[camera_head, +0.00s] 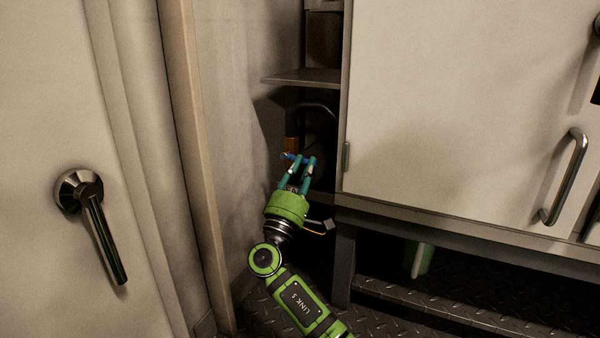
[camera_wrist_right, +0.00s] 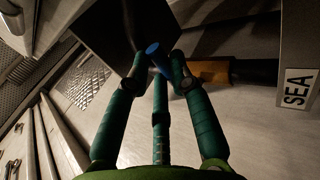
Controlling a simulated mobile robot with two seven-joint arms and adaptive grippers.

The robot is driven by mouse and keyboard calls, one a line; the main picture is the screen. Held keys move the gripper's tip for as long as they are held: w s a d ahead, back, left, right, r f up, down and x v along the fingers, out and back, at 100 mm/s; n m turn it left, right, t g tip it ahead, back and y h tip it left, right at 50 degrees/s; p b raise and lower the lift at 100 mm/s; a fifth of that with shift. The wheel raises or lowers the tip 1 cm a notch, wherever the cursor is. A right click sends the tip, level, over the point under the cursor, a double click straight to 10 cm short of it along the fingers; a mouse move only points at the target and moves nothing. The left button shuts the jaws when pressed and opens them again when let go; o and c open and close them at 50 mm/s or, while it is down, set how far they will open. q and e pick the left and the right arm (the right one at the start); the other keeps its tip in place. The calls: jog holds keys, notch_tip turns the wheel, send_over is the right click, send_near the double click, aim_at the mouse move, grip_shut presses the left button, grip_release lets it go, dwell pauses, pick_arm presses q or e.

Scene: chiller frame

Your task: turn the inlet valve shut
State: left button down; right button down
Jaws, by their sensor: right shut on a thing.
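The inlet valve shows in the head view as a small brass-orange body (camera_head: 291,146) on a dark pipe in the gap left of the white cabinet. Its blue handle (camera_wrist_right: 155,54) shows in the right wrist view between my fingertips, with the orange body (camera_wrist_right: 212,72) just right of it. My right gripper (camera_head: 299,159) reaches up into the gap, and its teal fingers are shut on the blue handle. The fingertips (camera_wrist_right: 157,62) hide part of the handle, so its exact angle is hard to tell. My left gripper is in neither view.
The white cabinet (camera_head: 450,110) with a bar handle (camera_head: 565,176) stands close on the right. A metal shelf (camera_head: 303,77) juts out above the valve. A door with a lever handle (camera_head: 95,225) is at the left. A "SEA" label (camera_wrist_right: 297,89) shows in the wrist view.

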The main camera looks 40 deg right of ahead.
jog(key=shift+f+m+g+h, duration=0.3)
jog(key=shift+m+g, duration=0.3)
jog(key=shift+m, duration=0.3)
jog(key=shift+f, duration=0.1)
jog(key=c, duration=1.1)
grip_release()
jog(key=shift+f, duration=0.1)
notch_tip(320, 180, up, 10)
jog(key=shift+r, duration=0.1)
jog(key=shift+c, duration=0.3)
